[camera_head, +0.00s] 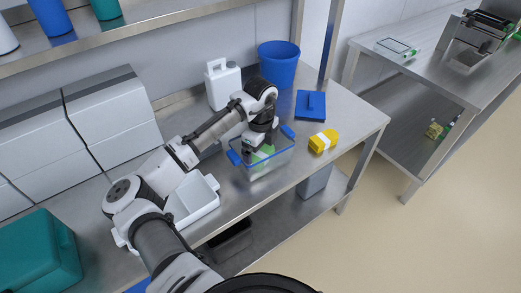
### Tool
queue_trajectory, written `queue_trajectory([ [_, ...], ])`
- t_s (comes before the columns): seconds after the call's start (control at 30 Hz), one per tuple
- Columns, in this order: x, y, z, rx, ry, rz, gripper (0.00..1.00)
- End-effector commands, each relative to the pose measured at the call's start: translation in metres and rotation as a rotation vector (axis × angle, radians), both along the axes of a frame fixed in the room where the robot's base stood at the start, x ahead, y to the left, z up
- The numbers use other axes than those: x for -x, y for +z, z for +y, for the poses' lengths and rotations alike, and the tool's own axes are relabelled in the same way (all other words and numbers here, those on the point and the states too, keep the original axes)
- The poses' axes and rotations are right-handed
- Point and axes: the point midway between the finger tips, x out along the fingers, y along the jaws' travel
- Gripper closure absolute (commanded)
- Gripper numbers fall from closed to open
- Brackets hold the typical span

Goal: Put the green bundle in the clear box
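The clear box (284,156) with blue end clips stands on the steel table, near its front edge. The green bundle (263,154) shows at the clear box, below my gripper. It appears to be inside the walls, partly hidden by my gripper. My gripper (256,146) points down into the box opening from above. Its fingertips are small and dark here, and I cannot tell whether they are open, shut or touching the bundle.
A yellow and white pack (323,141) and a blue dustpan-like item (310,105) lie right of the box. A blue bucket (279,64) and white jug (222,84) stand behind. A white tray (197,201) is left. An overhead shelf (140,28) runs along the back.

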Motion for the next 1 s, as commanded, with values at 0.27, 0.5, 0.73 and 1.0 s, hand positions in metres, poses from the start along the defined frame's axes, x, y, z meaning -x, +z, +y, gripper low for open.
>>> queue_trajectory([
  [0.27, 0.000, 0.019, -0.001, 0.000, -0.001, -0.002, 0.00],
  [0.5, -0.001, 0.071, -0.001, 0.000, -0.002, -0.004, 0.00],
  [0.73, 0.000, 0.111, 0.000, -0.001, 0.000, -0.002, 0.00],
  [1.0, 0.000, 0.124, 0.000, -0.001, 0.000, 0.001, 0.00],
])
